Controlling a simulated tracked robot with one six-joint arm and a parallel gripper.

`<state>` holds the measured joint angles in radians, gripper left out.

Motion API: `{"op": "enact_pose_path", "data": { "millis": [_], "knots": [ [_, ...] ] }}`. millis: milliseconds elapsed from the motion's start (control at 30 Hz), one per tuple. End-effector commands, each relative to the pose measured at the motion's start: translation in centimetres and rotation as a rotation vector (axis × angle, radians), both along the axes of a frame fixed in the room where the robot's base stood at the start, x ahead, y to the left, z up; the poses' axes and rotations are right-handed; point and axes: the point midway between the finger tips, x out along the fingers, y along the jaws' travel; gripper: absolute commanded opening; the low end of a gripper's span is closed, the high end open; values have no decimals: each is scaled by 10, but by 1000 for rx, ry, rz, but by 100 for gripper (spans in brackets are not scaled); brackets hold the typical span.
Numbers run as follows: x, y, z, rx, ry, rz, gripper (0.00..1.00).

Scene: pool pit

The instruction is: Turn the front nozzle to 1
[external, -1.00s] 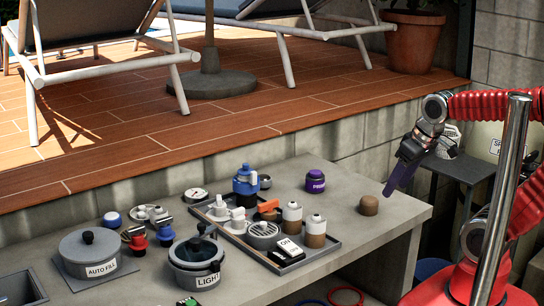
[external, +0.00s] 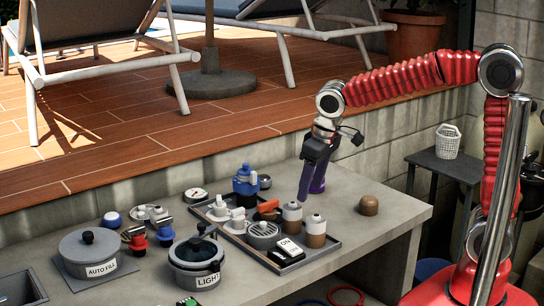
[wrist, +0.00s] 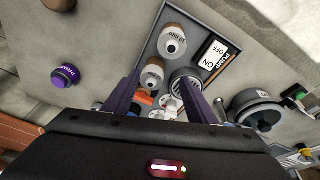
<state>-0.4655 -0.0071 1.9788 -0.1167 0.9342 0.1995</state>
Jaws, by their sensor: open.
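My gripper (external: 304,192) points down above the back right of the tray (external: 328,243), open and empty, with purple fingers. In the wrist view its fingers (wrist: 162,78) stand either side of a brown cylinder with a white top (wrist: 152,76), apparently still above it. That cylinder (external: 292,217) and a similar one in front (external: 315,232) stand upright on the tray. Two white fittings (external: 218,208) (external: 238,220) stand at the tray's left, by an orange handle (external: 268,206). No readable label shows which part is the front nozzle or its setting.
A black ON/OFF switch (external: 288,250) and a round grille (external: 263,235) sit close by. Lidded pots (external: 197,262) stand left.

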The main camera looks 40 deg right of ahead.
Motion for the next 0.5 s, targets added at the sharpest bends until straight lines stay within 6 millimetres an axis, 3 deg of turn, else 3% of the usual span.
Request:
{"op": "enact_pose_path", "data": {
  "millis": [200,500],
  "knots": [
    [38,52,-7,-11,-10,-15,52],
    [82,102,-1,5,-57,-96,52]
  ]
}}
